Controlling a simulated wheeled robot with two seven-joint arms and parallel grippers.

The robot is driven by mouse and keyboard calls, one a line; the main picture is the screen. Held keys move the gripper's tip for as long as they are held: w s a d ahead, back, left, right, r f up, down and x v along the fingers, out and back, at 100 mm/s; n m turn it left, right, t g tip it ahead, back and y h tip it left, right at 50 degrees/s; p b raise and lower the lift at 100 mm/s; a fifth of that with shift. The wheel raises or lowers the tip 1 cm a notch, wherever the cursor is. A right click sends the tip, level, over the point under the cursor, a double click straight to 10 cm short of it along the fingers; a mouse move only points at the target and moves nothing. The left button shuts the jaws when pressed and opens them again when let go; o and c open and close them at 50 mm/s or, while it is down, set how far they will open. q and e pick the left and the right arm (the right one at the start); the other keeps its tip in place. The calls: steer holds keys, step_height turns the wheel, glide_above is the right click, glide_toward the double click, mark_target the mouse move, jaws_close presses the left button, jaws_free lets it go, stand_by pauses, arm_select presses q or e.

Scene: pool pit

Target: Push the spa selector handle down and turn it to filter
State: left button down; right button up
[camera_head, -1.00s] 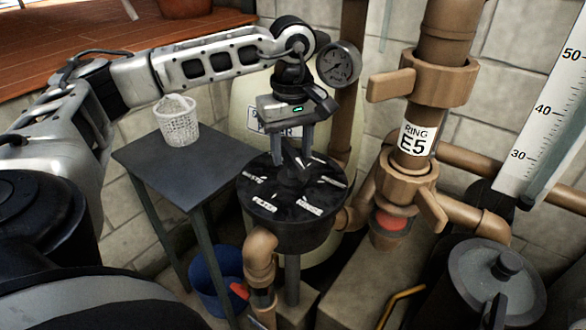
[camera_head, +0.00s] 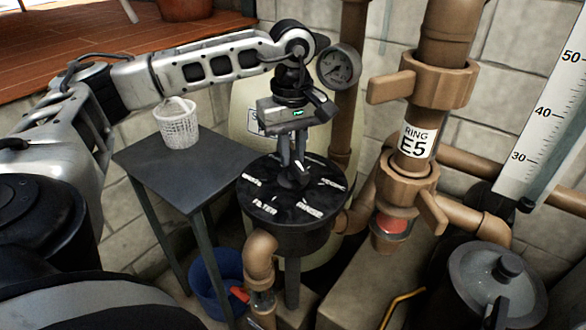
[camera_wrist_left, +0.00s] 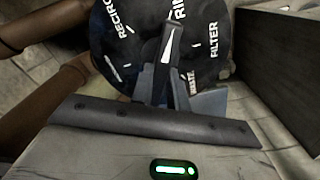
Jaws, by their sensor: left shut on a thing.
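The spa selector valve (camera_head: 262,218) is a black round head with white labels, including waste, filter, rinse and recirc in the left wrist view (camera_wrist_left: 108,55). Its dark handle (camera_wrist_left: 172,48) has a white pointer mark, and its narrow end points toward the rinse label. My left gripper (camera_head: 292,164) reaches down from above the valve, its fingers closed around the handle at the middle of the dial. The fingers cover part of the handle, and I cannot tell how far down it is pressed. My right gripper is not in view.
A dark side table (camera_head: 190,173) holds a white basket (camera_head: 177,124). A blue bucket (camera_head: 207,282) is below. A grey lidded pot (camera_head: 494,281) sits front right.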

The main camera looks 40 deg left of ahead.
arm_select(q)
steer(key=shift+f, duration=0.45)
steer(key=m, duration=0.3)
steer(key=shift+b, duration=0.4)
steer(key=m, duration=0.9)
steer(key=shift+b, duration=0.4)
steer(key=c, duration=1.2)
jaws_free()
steer(key=shift+c, duration=0.2)
steer(key=shift+r, duration=0.15)
